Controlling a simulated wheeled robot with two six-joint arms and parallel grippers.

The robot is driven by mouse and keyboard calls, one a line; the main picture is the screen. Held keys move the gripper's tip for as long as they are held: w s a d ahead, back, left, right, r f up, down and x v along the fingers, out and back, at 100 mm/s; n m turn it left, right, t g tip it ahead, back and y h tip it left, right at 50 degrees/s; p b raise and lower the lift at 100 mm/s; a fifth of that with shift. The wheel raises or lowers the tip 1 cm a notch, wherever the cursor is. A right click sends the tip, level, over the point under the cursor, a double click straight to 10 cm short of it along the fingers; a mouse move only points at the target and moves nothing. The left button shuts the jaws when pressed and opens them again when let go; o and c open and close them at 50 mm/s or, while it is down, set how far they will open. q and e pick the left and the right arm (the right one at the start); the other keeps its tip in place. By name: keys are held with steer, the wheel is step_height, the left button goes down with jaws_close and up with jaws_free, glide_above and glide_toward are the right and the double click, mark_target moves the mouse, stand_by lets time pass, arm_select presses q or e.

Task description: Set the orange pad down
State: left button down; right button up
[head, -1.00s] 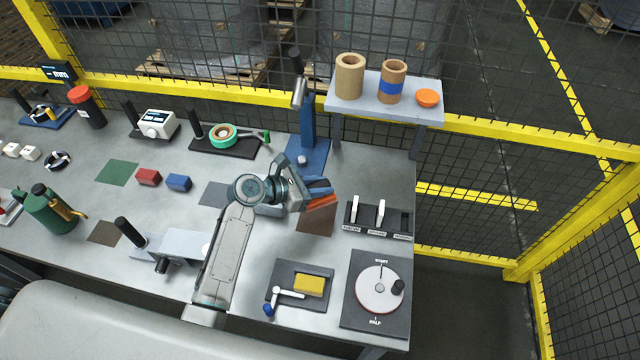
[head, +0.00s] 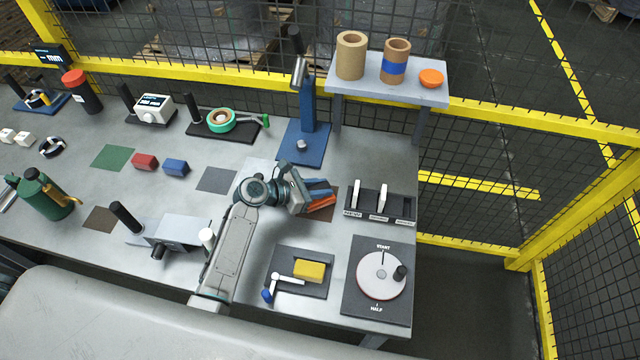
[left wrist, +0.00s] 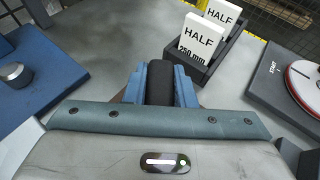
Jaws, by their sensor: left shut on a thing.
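My left gripper (head: 312,190) is shut, with its blue fingers over the brown square (head: 328,208) on the bench. An orange strip, the orange pad (head: 320,204), shows at its fingertips in the head view, just below the fingers. In the left wrist view a dark block (left wrist: 160,82) sits between the two blue fingers; no orange shows there. I cannot tell whether the pad touches the bench. The brown square is partly covered by the gripper. My right gripper is not in view.
A black rack (head: 380,203) with white cards stands right of the gripper. A dial plate (head: 360,305) and a plate with a yellow block (head: 308,270) lie nearer. A blue stand (head: 307,105) is behind. A raised shelf (head: 350,93) holds rolls and an orange disc (head: 431,77).

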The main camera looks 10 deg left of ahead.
arm_select(q)
steer(key=shift+f, duration=0.1)
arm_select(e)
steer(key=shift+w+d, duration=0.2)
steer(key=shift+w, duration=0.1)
arm_select(q)
steer(key=shift+f, duration=0.3)
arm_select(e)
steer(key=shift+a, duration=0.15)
arm_select(q)
steer(key=c, duration=1.1)
jaws_free()
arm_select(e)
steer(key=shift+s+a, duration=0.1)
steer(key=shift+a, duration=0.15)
arm_select(q)
steer(key=shift+r, duration=0.2)
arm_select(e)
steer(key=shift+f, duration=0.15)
